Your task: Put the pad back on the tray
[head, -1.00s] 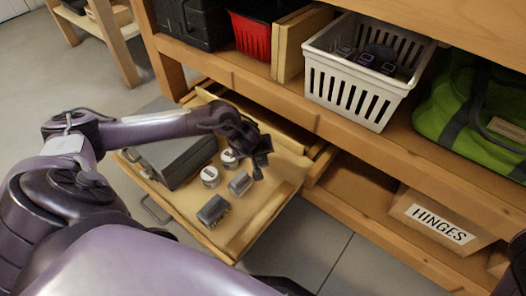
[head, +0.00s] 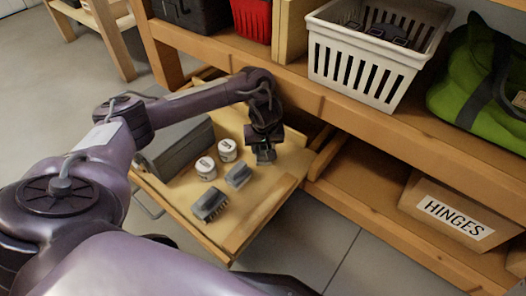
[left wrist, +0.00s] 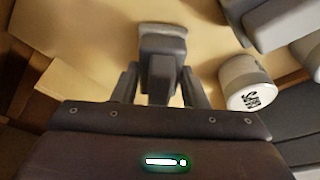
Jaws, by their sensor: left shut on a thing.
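A small grey pad (left wrist: 162,42) is between the fingers of my left gripper (left wrist: 162,75) in the left wrist view. In the head view the left gripper (head: 265,144) points down over the right side of the wooden pull-out tray (head: 248,226), with the pad (head: 265,157) at its fingertips. The gripper is shut on the pad. I cannot tell whether the pad touches the tray. Two similar grey blocks, one in the middle (head: 238,175) and one nearer the front (head: 209,204), stand on the tray. My right gripper is not in view.
Two white round tins (head: 206,168) and a grey case (head: 178,146) take up the tray's left part. The tray's front right area is bare. A white basket (head: 365,65) and a green bag (head: 485,90) stand on the shelf above. A HINGES box (head: 450,212) sits below right.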

